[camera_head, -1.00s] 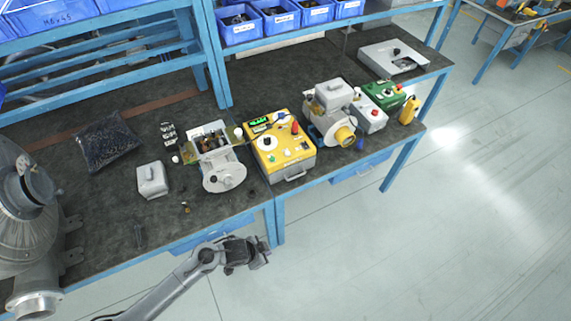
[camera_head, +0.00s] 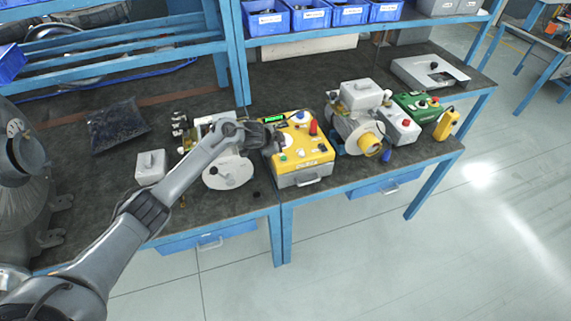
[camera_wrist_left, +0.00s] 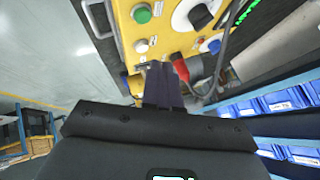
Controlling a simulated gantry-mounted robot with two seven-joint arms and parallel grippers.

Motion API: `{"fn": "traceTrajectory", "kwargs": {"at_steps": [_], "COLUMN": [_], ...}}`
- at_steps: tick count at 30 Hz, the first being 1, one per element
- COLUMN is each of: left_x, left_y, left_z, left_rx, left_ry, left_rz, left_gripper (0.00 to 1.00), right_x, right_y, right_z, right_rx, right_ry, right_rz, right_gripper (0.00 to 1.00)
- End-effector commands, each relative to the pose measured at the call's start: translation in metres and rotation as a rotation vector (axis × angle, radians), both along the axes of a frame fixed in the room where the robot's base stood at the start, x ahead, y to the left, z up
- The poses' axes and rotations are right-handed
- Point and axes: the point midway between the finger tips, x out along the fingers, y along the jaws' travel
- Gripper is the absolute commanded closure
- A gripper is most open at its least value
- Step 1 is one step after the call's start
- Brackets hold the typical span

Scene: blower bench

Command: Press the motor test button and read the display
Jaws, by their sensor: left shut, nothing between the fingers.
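The yellow test box (camera_head: 303,172) stands on the bench with buttons and knobs on its top panel. Its display (camera_head: 274,118) is lit green; I cannot read figures on it. The wrist view shows its panel (camera_wrist_left: 122,28), with a green button (camera_wrist_left: 142,14), a white button (camera_wrist_left: 142,45), a red knob (camera_wrist_left: 180,68) and a blue knob (camera_wrist_left: 213,46). My left gripper (camera_head: 277,137) is over the left part of the box, hiding part of the panel. Its fingers (camera_wrist_left: 158,68) are shut and empty, near the white button; contact cannot be told. My right gripper is out of view.
A blower motor (camera_head: 358,135) stands right of the box, with a green and a grey control box (camera_head: 402,126) beyond. A disc-fronted unit (camera_head: 228,174) is left of the box, partly behind my arm. Blue bins (camera_head: 308,16) line the shelf.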

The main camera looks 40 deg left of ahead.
Motion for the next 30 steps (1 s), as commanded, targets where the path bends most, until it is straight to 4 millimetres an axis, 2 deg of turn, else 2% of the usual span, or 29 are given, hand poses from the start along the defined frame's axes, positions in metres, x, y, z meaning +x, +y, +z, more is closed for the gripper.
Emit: {"fn": "traceTrajectory", "kwargs": {"at_steps": [1, 4, 10, 23, 30], "left_x": [0.006, 0.014, 0.019, 0.019, 0.019], "left_y": [0.002, 0.004, 0.004, 0.004, 0.004], "left_z": [0.007, 0.02, 0.031, 0.029, 0.017], "left_rx": [0.003, 0.005, 0.004, 0.004, 0.004], "left_ry": [-0.02, -0.044, -0.064, -0.064, -0.064], "left_rz": [0.002, 0.003, 0.004, 0.004, 0.004], "left_gripper": [1.0, 1.0, 1.0, 1.0, 1.0], "right_x": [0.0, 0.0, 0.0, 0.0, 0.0], "right_y": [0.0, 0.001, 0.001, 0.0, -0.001], "right_z": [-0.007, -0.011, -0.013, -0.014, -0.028], "right_rx": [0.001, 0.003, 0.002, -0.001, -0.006], "right_ry": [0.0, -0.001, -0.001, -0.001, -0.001], "right_rz": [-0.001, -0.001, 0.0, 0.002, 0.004], "right_gripper": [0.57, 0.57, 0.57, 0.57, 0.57]}}
